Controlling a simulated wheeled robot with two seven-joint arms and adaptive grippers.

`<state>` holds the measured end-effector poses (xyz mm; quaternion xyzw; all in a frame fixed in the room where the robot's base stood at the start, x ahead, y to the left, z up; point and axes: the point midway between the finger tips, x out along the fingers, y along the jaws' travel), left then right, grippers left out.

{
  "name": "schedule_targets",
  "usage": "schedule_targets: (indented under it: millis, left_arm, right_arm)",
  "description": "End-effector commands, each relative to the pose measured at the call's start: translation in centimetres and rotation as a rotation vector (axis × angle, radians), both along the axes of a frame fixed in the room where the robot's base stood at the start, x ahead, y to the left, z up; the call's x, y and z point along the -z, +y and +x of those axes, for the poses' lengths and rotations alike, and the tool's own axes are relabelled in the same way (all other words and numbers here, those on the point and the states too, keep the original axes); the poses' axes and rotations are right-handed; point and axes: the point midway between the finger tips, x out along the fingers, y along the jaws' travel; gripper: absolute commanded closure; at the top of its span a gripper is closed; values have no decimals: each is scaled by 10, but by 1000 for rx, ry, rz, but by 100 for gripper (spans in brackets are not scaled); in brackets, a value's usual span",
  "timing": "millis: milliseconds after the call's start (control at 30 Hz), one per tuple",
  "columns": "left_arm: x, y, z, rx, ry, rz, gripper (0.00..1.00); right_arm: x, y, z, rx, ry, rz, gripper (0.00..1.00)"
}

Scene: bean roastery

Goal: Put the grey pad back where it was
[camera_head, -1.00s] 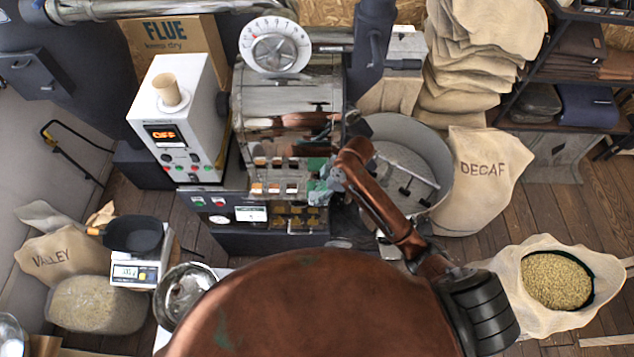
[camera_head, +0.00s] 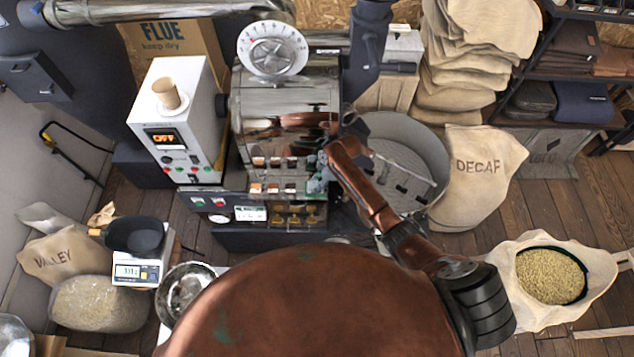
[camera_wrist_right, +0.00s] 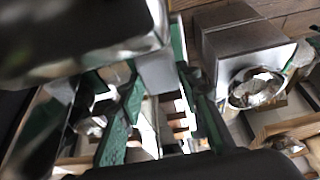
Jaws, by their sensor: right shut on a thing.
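My right gripper (camera_head: 317,180) is in front of the control panel of the roaster, above its lower row of buttons. In the right wrist view its two green-lined fingers (camera_wrist_right: 165,112) show close up. They are shut on a small light-grey block (camera_wrist_right: 156,74), which I take for the grey pad; it is partly hidden and blurred. In the head view the held thing is too small and too covered by the gripper to make out clearly. My left gripper is not in view.
The roaster (camera_head: 285,95) stands just behind the gripper, with a round cooling tray (camera_head: 425,150) to its right. A white machine (camera_head: 175,115) reading OFF stands left. A scale (camera_head: 138,272) with a black pan, a metal bowl (camera_head: 187,290) and bean sacks are around.

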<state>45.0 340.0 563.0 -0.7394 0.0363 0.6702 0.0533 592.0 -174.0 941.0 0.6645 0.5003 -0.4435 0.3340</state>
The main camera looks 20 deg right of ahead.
Motion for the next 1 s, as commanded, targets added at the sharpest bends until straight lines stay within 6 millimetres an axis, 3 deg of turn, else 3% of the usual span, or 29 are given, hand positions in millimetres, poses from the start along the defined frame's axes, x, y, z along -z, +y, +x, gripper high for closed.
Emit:
schedule_targets:
  millis: [200, 233, 467, 800, 1000]
  left_arm:
    - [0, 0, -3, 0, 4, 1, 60]
    - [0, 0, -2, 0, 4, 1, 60]
    - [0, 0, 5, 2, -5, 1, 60]
    - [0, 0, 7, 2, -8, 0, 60]
    - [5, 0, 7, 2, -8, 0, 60]
  right_arm:
    - [2, 0, 0, -1, -1, 0, 88]
    - [2, 0, 0, -1, -1, -1, 67]
    - [2, -1, 0, -1, -1, -1, 51]
    - [-1, -2, 0, 1, -2, -1, 51]
    - [-26, -13, -2, 0, -6, -2, 51]
